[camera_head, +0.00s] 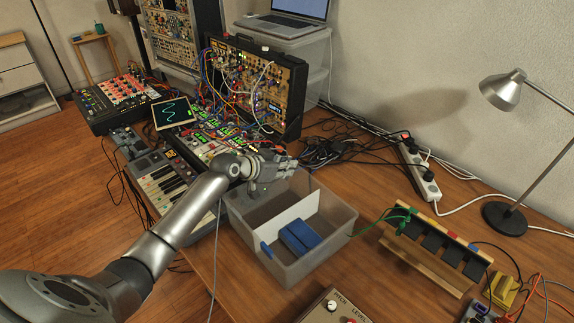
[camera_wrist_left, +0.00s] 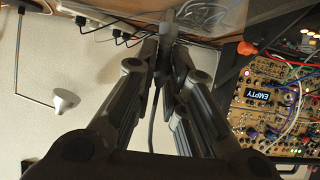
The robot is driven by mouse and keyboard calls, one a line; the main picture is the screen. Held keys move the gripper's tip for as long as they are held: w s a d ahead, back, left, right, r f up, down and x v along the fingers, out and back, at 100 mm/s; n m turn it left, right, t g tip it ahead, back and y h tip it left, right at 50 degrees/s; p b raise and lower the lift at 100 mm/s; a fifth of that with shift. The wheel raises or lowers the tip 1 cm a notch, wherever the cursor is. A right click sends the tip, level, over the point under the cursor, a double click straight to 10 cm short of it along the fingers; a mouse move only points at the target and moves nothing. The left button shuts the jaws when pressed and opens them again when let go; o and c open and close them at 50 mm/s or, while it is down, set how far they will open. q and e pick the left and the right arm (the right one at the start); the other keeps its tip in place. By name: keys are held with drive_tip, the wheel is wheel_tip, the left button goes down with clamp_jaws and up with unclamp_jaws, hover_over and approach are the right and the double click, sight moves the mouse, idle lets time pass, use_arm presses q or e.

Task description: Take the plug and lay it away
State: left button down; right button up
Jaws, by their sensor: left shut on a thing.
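My left gripper (camera_head: 275,167) reaches over the back left part of a translucent plastic bin (camera_head: 334,232). In the left wrist view its fingers (camera_wrist_left: 164,58) come together on a small grey piece, which looks like the plug (camera_wrist_left: 170,22). A grey cable seems to run back between the fingers. In the head view the plug is hardly distinguishable from the fingertips. A white divider (camera_head: 290,220) splits the bin, and a blue block (camera_head: 299,236) lies in the right compartment. The left compartment is partly covered by my gripper. My right gripper is not in view.
Synth keyboards (camera_head: 163,180) and a patched modular case (camera_head: 262,85) stand left of and behind the bin. Loose black cables and a power strip (camera_head: 417,170) lie behind it. A wooden rack (camera_head: 428,258) with green cables and a lamp (camera_head: 505,217) stand to the right.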

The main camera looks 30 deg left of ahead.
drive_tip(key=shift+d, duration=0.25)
use_arm(q)
drive_tip(key=c, duration=1.4)
unclamp_jaws()
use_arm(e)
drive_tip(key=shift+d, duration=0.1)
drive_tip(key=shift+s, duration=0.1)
use_arm(q)
drive_tip(key=shift+v, duration=6.05)
